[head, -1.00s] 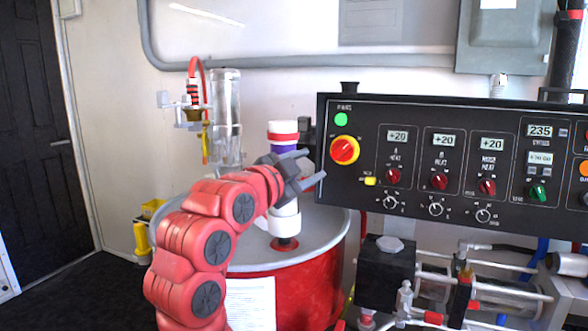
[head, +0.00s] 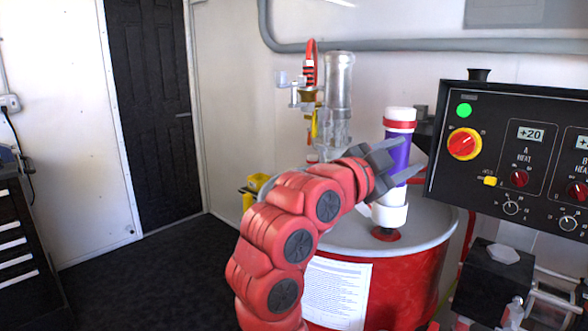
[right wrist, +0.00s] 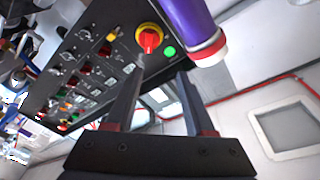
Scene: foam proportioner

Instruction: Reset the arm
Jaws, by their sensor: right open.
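My right arm is red and rises from the bottom of the head view, with its dark right gripper (head: 392,168) in front of the purple and white cylinder (head: 396,150). The gripper is open, and its fingers (right wrist: 160,105) are apart with nothing between them in the right wrist view. There the cylinder (right wrist: 188,25) lies beyond the fingers, at the top. The cylinder stands upright on the lid of a red drum (head: 415,285). Whether the gripper touches it is unclear. My left gripper is not in view.
The black control panel (head: 480,200) with a red and yellow knob (head: 464,144) stands right of the cylinder. A clear canister (head: 338,85) hangs on the wall behind. A black door (head: 150,110) and open dark floor (head: 150,270) lie left. A dark drawer cabinet (head: 15,250) stands far left.

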